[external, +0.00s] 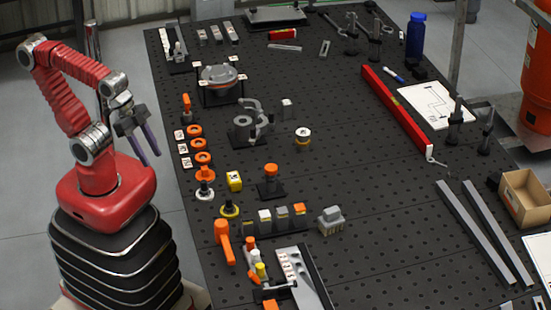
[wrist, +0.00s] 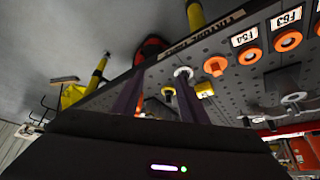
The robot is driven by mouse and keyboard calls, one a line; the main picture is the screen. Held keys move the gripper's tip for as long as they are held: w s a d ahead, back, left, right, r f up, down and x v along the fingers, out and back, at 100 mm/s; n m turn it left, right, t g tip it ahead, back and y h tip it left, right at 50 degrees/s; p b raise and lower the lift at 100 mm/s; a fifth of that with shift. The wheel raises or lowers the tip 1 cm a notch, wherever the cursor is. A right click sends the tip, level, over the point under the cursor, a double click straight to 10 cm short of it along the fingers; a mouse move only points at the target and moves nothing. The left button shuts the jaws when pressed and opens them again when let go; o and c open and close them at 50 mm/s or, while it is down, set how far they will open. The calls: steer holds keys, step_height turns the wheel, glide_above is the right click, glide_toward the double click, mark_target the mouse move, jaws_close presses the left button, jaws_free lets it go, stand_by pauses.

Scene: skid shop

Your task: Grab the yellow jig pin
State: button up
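A small yellow-topped pin (external: 260,269), which looks like the yellow jig pin, stands near the front of the dark pegboard bench, beside a numbered plate (external: 292,275). A white-topped pin (external: 255,255) and an orange-topped pin (external: 249,243) stand just behind it. My gripper (external: 148,155) is open and empty, off the bench's left side, well left of and behind the pin. In the wrist view its two dark fingers (wrist: 158,100) are spread with nothing gripped. I cannot pick out the yellow-topped pin in the wrist view.
A yellow block (external: 234,181) and a yellow ring-based piece (external: 229,210) stand close together; the block also shows in the wrist view (wrist: 205,89). Orange rings (external: 201,158) line the left edge. The bench's center right is fairly clear.

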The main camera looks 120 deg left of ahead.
steer(key=shift+c, duration=1.2)
steer(key=w+a+m+y, duration=0.3)
steer(key=w+m+y, duration=0.1)
steer(key=w+m, duration=0.6)
steer(key=w+d+f+m+t+y, duration=0.1)
steer(key=w+d+m, duration=0.2)
steer(key=w, duration=0.4)
steer(key=w+d+f+m+t+y, duration=0.1)
steer(key=w+d+m, duration=0.3)
steer(key=w+m, duration=0.2)
steer(key=w+d+f+m+t, duration=0.1)
steer(key=w+d+m, duration=0.3)
steer(key=w, duration=0.4)
steer(key=shift+f+m+t+y, duration=0.1)
steer(key=shift+m+t+y, duration=0.3)
steer(key=w+d+f+m+t+h, duration=0.1)
steer(key=w+d+f+m, duration=0.1)
steer(key=w+d+m, duration=0.1)
steer(key=w+d+f+m+t, duration=0.2)
steer(key=w+d+m, duration=0.1)
steer(key=d, duration=0.5)
steer(key=shift+w+d+m+h, duration=0.15)
steer(key=shift+m+h, duration=0.25)
steer(key=shift+m, duration=0.5)
